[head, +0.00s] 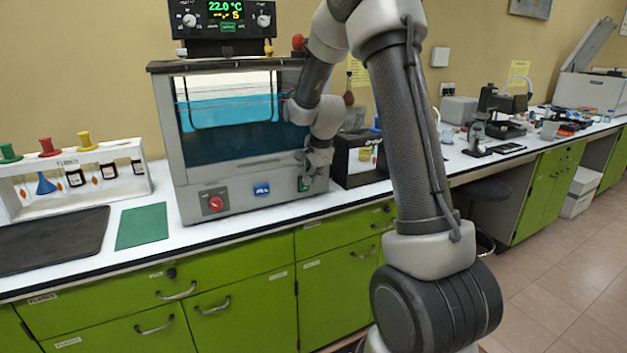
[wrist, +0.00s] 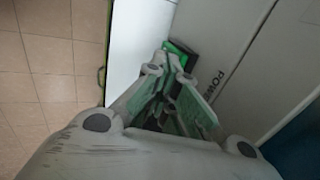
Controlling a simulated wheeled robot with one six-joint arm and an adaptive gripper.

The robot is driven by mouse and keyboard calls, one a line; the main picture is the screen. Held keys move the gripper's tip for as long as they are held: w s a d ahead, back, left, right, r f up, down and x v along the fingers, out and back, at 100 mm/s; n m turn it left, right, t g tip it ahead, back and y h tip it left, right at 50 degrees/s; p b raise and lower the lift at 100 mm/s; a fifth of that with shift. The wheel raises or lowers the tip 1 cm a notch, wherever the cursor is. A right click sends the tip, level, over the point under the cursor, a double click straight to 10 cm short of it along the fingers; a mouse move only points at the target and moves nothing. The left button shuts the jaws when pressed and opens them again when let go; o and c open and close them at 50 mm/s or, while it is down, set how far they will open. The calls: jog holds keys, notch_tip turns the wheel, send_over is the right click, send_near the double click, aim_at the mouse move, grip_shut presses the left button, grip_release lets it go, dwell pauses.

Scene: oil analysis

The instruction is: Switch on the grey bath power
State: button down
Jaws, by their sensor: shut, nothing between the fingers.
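The grey bath (head: 250,207) stands on the white bench and holds blue liquid behind a clear front. A control unit with a lit display reading 22.0 °C sits on top of it. On the bath's lower front panel are a red knob, a blue label and, at the right end, a green power switch (head: 304,184). My gripper (head: 318,162) is at the right end of this panel, close to the switch. In the wrist view the green switch (wrist: 180,47) lies just beyond the fingertips, beside the word POWER. The fingers are shut and empty. They partly hide the switch, and I cannot tell whether they touch it.
A dark-framed box (head: 358,160) stands just right of the bath. A white rack (head: 75,182) with bottles and funnels, a green mat (head: 142,226) and a dark mat (head: 50,240) lie to the left. Green drawers are below the bench.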

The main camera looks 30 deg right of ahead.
jog(key=shift+w+r, duration=0.1)
jog(key=shift+r, duration=0.75)
